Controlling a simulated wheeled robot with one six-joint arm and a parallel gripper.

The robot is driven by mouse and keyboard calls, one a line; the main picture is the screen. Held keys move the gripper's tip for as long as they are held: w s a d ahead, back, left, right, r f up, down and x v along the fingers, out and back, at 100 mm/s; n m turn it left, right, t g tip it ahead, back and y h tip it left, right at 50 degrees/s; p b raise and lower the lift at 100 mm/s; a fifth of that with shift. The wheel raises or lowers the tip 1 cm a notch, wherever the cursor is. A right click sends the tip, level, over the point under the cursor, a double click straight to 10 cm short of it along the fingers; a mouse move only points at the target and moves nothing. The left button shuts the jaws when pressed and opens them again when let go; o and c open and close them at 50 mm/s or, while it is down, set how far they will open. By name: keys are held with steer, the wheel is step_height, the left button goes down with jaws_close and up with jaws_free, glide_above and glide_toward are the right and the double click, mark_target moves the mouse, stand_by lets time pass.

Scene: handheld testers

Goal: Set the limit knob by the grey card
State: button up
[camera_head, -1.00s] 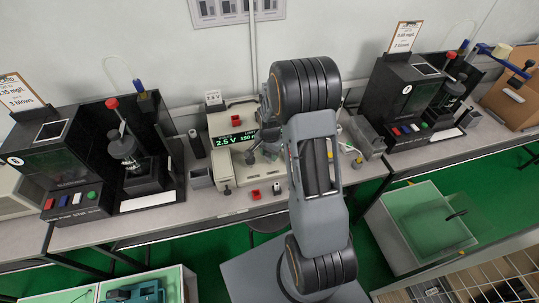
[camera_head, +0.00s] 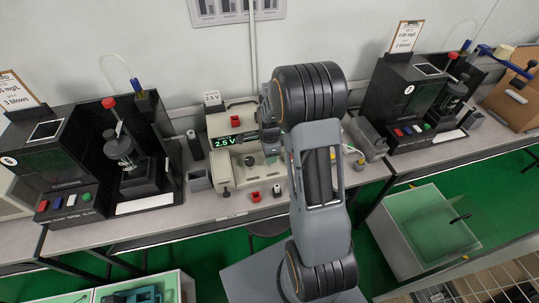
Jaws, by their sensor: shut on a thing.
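The cream bench power unit (camera_head: 222,172) stands on the bench left of my arm. Its green display (camera_head: 226,142) reads 2.5 V; the part to the right is covered. A small light card (camera_head: 212,98) marked 2.5 V stands at the unit's back left. A dark knob (camera_head: 249,160) shows on the unit's face. My gripper (camera_head: 271,156) is at the right part of this face, mostly hidden by my arm. It is shut on a knob there, but the knob and fingertips are hard to make out.
A black tester (camera_head: 60,160) with a clamp stand (camera_head: 125,150) is to the left, another black tester (camera_head: 405,100) to the right. A grey box (camera_head: 198,180) and red sockets (camera_head: 255,196) sit by the unit. An open green-lined bin (camera_head: 425,225) stands at lower right.

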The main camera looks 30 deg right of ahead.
steer(key=shift+m, duration=0.3)
stand_by(0.4)
steer(key=o, duration=0.9)
step_height(320, 180, up, 14)
steer(key=shift+f, duration=0.1)
stand_by(0.5)
